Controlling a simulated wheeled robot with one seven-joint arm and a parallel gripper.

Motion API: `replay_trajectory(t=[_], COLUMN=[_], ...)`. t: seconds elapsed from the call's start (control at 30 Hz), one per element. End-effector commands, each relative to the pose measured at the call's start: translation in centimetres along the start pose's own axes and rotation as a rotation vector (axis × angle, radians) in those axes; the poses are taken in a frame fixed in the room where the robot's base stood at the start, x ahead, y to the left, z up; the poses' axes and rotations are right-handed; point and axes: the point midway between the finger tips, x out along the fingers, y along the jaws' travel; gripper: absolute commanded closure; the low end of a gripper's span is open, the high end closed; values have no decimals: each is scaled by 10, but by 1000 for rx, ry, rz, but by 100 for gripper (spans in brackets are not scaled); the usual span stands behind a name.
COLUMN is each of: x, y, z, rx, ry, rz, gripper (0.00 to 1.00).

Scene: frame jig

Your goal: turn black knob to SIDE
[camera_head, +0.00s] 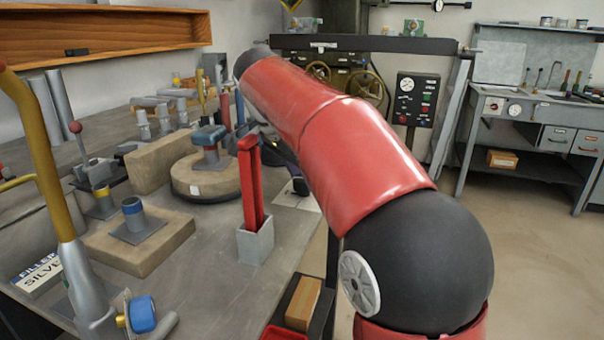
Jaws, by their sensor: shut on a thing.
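A small black knob (300,187) sits on a pale plate on the bench, just right of the red uprights. My red arm reaches from the lower right to the upper left and bends down at its far end. My gripper (293,173) shows only as a small dark shape between the red uprights and my forearm, coming down to the knob from the upper left. It is shut at the knob. The fingers are too small and too covered to make out. The knob's pointer and any SIDE marking cannot be read.
Two red uprights in a grey socket (255,243) stand close left of the knob. A round block (205,182) with a blue-topped part, a wooden base (140,240) and a yellow post (38,140) stand farther left. The floor at right is open.

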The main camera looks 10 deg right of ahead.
Motion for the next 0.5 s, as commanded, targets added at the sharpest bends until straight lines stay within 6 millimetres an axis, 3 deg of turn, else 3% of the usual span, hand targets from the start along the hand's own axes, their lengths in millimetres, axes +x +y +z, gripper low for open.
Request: replay_trajectory(t=[0.5], x=[0], y=[-2], z=[0], rx=[161], ry=[-2], rz=[66], gripper=[85])
